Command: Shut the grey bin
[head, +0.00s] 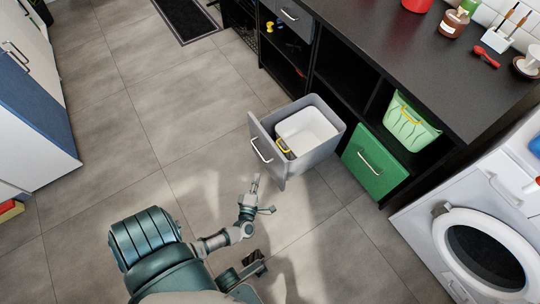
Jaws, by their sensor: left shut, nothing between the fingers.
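The grey bin (328,146) is a pull-out drawer in the black counter unit, standing open into the room. Its front panel has a pale bar handle (262,150) and faces left, away from the unit.
A shut green bin (374,167) sits right of the grey one, below a light green basket (408,122). A white washing machine (470,232) stands at lower right. The tiled floor (170,125) left of the bin is clear.

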